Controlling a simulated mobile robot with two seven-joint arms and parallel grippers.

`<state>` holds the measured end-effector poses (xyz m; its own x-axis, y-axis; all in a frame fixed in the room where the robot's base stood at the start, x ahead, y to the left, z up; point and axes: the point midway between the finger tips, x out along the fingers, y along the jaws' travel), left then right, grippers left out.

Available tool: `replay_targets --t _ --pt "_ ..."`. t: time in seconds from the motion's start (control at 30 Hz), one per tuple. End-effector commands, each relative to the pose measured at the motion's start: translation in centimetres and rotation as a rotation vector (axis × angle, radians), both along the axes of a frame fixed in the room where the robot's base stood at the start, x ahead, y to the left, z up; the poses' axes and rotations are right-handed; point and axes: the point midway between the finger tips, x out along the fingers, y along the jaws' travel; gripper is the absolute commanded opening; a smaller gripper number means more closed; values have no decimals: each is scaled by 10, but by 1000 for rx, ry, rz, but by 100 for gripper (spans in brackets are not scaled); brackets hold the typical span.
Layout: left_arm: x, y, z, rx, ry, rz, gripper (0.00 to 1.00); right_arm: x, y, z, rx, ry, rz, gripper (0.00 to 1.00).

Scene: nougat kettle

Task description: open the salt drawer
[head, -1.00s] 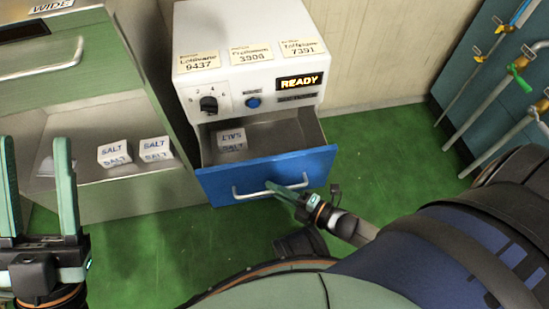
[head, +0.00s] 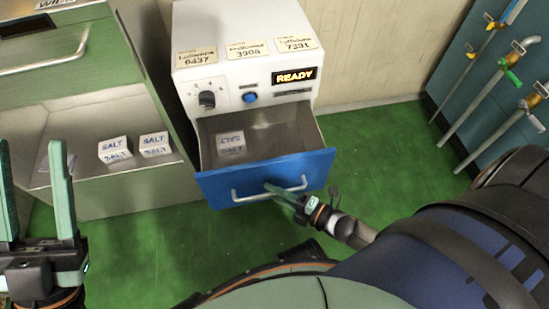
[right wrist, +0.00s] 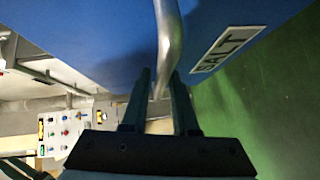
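The blue-fronted salt drawer (head: 230,182) stands pulled out of the white machine (head: 240,45). My right gripper (head: 272,188) is at the drawer's metal bar handle (head: 240,196). In the right wrist view the handle (right wrist: 168,40) runs between the two fingers of the right gripper (right wrist: 160,72), which look closed on it. A SALT label (right wrist: 228,48) shows on the blue front there. My left gripper (head: 31,150) is open and empty at the left edge.
A metal cabinet (head: 125,185) on the left holds salt blocks (head: 155,143) on an open shelf. A dark teal panel with pipes and valves (head: 500,75) stands at the right. The green floor (head: 150,245) in front of the drawer is mostly clear.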

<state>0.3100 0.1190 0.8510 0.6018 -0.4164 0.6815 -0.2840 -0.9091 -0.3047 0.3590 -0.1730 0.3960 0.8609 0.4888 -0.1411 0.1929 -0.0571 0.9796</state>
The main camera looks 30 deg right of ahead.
Motion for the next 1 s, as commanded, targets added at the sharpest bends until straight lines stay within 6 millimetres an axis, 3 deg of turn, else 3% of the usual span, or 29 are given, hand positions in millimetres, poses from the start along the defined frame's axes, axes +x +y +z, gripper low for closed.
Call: replay_targets --t 0.33,0.7,1.0 --pt "0 0 5 -3 0 0 50 -11 -6 3 0 2 -1 27" --pt "-1 2 28 -14 -6 -5 50 -77 -43 14 -2 5 0 27" --pt "-2 2 34 0 -22 3 50 -106 -60 18 0 0 -1 27"
